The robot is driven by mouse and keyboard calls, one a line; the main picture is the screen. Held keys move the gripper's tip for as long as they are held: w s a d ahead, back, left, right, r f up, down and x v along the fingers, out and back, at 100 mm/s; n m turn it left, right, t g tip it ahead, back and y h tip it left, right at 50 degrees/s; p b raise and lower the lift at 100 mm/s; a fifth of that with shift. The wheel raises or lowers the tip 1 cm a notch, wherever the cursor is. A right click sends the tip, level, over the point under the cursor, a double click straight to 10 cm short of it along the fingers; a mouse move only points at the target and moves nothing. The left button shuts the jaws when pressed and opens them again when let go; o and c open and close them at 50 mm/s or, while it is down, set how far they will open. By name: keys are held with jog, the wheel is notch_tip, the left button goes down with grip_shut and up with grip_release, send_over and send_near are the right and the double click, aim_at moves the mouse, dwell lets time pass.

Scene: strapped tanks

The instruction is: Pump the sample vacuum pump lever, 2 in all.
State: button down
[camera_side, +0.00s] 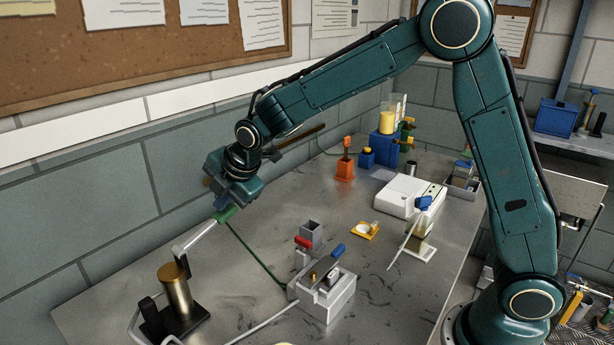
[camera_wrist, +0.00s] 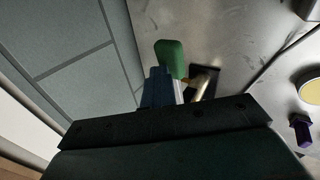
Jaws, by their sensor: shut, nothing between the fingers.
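A pump with a brass cylinder (camera_side: 178,290) stands on a black base at the table's front left. Its silver lever (camera_side: 195,238) slants up to the right and ends in a green grip (camera_side: 225,214). My gripper (camera_side: 222,203) is shut with blue fingers, right at the green grip; whether it touches is unclear. In the wrist view the blue fingers (camera_wrist: 157,88) are together beside the green grip (camera_wrist: 170,56), with nothing seen between them. Part of the brass cylinder (camera_wrist: 202,84) shows beyond; my gripper body hides the rest.
A grey device (camera_side: 325,295) with red and blue handles stands right of the pump. A green hose (camera_side: 255,255) and a pale hose (camera_side: 265,322) cross the table. A white box (camera_side: 405,196), an orange dish (camera_side: 365,230) and an orange item (camera_side: 345,165) stand farther back. The wall runs close on the left.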

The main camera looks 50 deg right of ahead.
jog(key=shift+d+f, duration=0.35)
jog(key=shift+f, duration=0.15)
dwell(0.7)
jog(key=shift+a+r, duration=0.1)
jog(key=shift+r, duration=0.05)
dwell(0.4)
jog(key=shift+a+r, duration=0.5)
jog(key=shift+r, duration=0.15)
jog(key=shift+a+r, duration=0.45)
jog(key=shift+r, duration=0.2)
jog(key=shift+a+r, duration=0.4)
jog(key=shift+r, duration=0.3)
jog(key=shift+a+r, duration=0.4)
jog(key=shift+r, duration=0.3)
jog(key=shift+r, duration=0.1)
jog(key=shift+a+r, duration=0.45)
jog(key=shift+r, duration=0.25)
jog(key=shift+a+r, duration=0.4)
jog(key=shift+r, duration=0.25)
jog(key=shift+a+r, duration=0.45)
jog(key=shift+r, duration=0.25)
